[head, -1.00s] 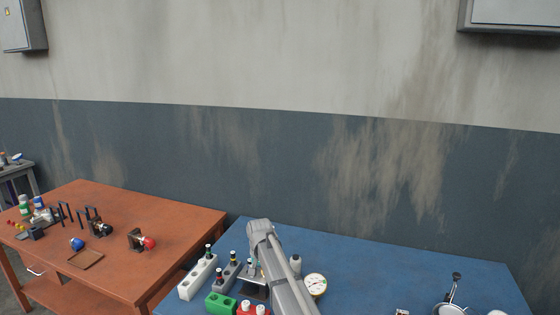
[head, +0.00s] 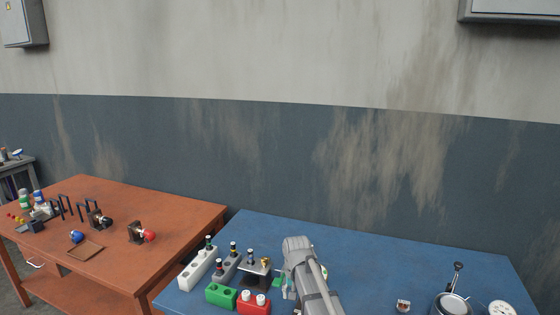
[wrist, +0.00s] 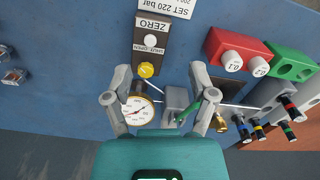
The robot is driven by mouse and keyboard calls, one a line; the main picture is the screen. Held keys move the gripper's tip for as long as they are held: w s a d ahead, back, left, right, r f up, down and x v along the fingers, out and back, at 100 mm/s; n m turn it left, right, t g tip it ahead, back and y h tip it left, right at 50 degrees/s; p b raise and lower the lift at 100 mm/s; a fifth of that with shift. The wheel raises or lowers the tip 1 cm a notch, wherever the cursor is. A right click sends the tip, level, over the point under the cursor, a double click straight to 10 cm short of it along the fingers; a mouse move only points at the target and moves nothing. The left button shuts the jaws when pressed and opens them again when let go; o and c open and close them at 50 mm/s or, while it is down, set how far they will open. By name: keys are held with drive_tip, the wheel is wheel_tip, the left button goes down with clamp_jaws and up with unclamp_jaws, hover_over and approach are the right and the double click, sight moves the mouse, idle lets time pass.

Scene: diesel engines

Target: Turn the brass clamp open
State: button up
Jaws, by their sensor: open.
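A small brass-coloured piece, likely the brass clamp (wrist: 221,123), shows in the wrist view just right of my right finger, beside a dark block. A brass spot on the grey stand also shows in the head view (head: 266,261). My gripper (wrist: 160,70) is open, its fingers spread wide with nothing held. Between and below the fingers are a grey block (wrist: 177,100) with a green handle (wrist: 188,113) and a round white gauge (wrist: 138,111). In the head view my arm hides the gripper and the gauge. The clamp's exact position is too small to read.
A yellow knob (wrist: 146,69) sits on a panel marked SHUT and OPEN. The blue table (head: 400,265) is clear behind my arm.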

drive_tip(key=s+d+f+b, duration=0.2)
drive_tip(key=s+d+f, duration=0.1)
drive_tip(key=s+d, duration=0.3)
drive_tip(key=s+d+f+n+b, duration=0.1)
drive_tip(key=s+d+f+b, duration=0.2)
drive_tip(key=s+d, duration=0.3)
drive_tip(key=s, duration=0.4)
drive_tip(key=shift+s, duration=0.3)
